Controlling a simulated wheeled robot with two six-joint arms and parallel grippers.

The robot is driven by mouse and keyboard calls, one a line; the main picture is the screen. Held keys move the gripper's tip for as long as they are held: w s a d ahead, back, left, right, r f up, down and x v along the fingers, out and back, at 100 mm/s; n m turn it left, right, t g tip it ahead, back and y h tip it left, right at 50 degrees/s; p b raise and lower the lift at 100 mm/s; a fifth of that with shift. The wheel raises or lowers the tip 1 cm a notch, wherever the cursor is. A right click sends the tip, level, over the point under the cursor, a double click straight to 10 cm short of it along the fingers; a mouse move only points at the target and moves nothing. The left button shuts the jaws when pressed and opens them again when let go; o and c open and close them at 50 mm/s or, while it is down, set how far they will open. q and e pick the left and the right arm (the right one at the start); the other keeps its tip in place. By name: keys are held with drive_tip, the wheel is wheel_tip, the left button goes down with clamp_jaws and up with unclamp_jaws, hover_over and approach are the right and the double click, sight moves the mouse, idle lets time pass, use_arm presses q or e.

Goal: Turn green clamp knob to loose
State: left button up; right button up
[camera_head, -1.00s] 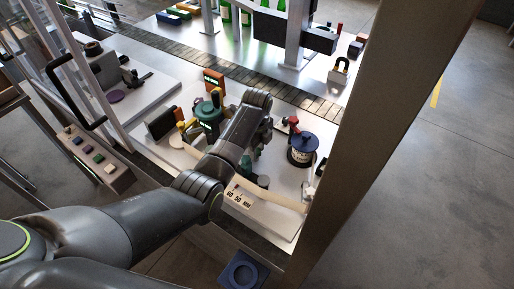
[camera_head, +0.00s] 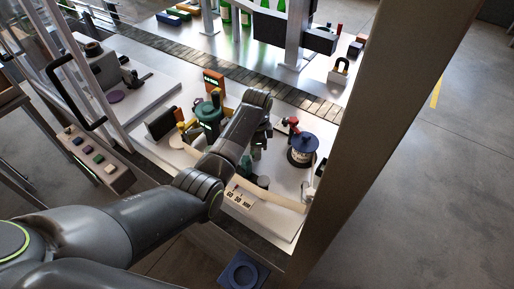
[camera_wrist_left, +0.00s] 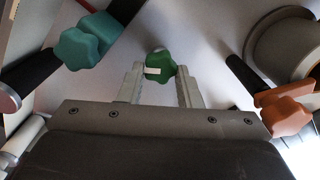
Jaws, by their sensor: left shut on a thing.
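The green clamp knob (camera_wrist_left: 160,64) is a lobed dark green knob with a white mark on its face, at the top middle of the left wrist view. My left gripper (camera_wrist_left: 160,76) has one finger on each side of it and is shut on it. In the head view my left gripper (camera_head: 262,139) is low over the bench, and my forearm and wrist hide much of it. The knob cannot be made out clearly there. My right gripper is in neither view.
In the left wrist view a teal knob (camera_wrist_left: 90,40) is at left and an orange knob (camera_wrist_left: 284,110) at right, both close to my fingers. A dark blue-topped spool (camera_head: 302,150) stands to the right. A dark green round machine (camera_head: 208,115) stands to the left.

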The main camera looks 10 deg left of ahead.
use_arm(q)
drive_tip(key=n, duration=0.5)
drive_tip(key=shift+w+n, duration=0.1)
drive_tip(key=shift+n, duration=0.2)
drive_tip(key=shift+a+n, duration=0.1)
drive_tip(key=shift+n, duration=2.1)
drive_tip(key=o, duration=1)
drive_tip(key=shift+w, duration=0.1)
